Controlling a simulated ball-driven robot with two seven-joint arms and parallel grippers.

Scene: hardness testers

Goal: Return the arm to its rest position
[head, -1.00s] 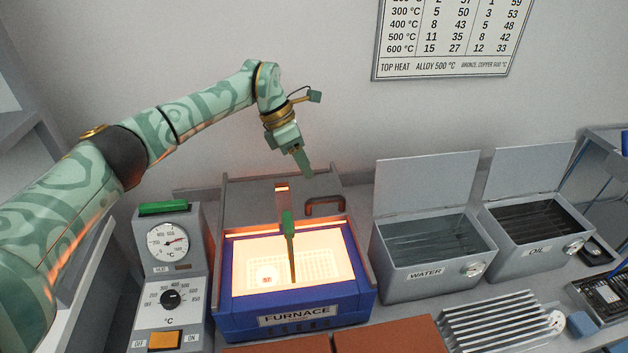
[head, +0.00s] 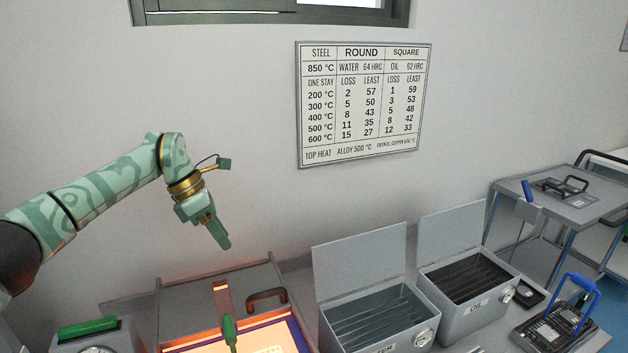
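My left arm comes in from the left, patterned in pale and dark green. Its gripper (head: 220,238) hangs in front of the wall, above the back of the furnace, touching nothing. Its fingers overlap from this angle, so the gap between them is hidden, and nothing shows held in it. My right gripper is out of view. The furnace (head: 293,331) glows orange at the bottom edge, mostly cut off. A green-handled piece (head: 229,331) stands upright at its opening, apart from the gripper.
The water tank (head: 338,325) and oil tank (head: 462,325) stand right of the furnace, lids raised. A control box with a green top piece (head: 87,328) is at lower left. A wall chart (head: 360,104) hangs above. A grey side table (head: 525,205) is at right. Space around the gripper is clear.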

